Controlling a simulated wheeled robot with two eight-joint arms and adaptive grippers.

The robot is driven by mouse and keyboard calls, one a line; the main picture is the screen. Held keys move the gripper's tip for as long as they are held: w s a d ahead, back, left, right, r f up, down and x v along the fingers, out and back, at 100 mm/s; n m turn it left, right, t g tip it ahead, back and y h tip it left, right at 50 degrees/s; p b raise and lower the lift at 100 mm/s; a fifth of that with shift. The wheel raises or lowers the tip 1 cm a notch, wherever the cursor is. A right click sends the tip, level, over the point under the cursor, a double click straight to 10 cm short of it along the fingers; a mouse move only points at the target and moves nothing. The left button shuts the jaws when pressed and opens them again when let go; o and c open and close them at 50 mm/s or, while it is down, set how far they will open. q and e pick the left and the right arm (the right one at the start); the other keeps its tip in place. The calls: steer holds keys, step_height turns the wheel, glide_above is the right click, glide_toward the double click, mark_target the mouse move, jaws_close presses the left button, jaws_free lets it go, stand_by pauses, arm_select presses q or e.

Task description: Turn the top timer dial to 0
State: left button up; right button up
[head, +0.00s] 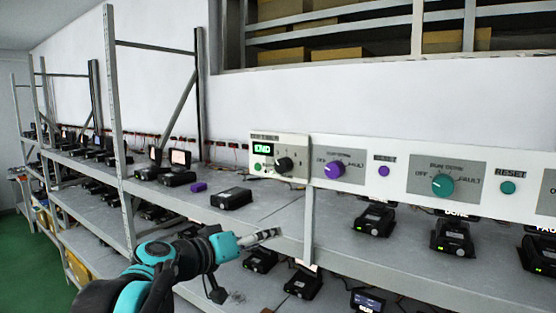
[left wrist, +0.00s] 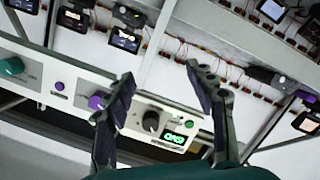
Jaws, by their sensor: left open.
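The timer panel (head: 300,150) is at the left end of a white control strip, with a black dial (head: 284,164) beside a lit green display (head: 262,149) that appears to read END. The dial's exact setting is too small to read. My left gripper (head: 262,236) is below and slightly left of the dial, apart from it and in front of the shelf edge. In the left wrist view the gripper (left wrist: 160,76) is open and empty. The black dial (left wrist: 151,122) and green display (left wrist: 173,138) show between and beyond the fingers, touching neither. My right gripper is out of view.
Right of the timer are a purple knob (head: 334,168), a purple button (head: 384,170), a teal knob (head: 442,185) and a teal button (head: 508,187). A shelf post (head: 309,225) stands below the strip. Black devices (head: 231,198) sit on the shelves.

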arm_select(q)
steer(key=n+t+h+p, duration=0.1)
steer(key=t+p, duration=0.1)
steer(key=p, duration=0.2)
glide_toward(279, 166)
steer(key=x, duration=0.2)
steer(key=p+x, duration=0.1)
steer(key=x, duration=0.6)
steer(key=shift+w+d, duration=0.1)
steer(key=shift+d, duration=0.1)
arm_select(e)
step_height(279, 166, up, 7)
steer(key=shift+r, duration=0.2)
arm_select(q)
steer(key=c, duration=1.2)
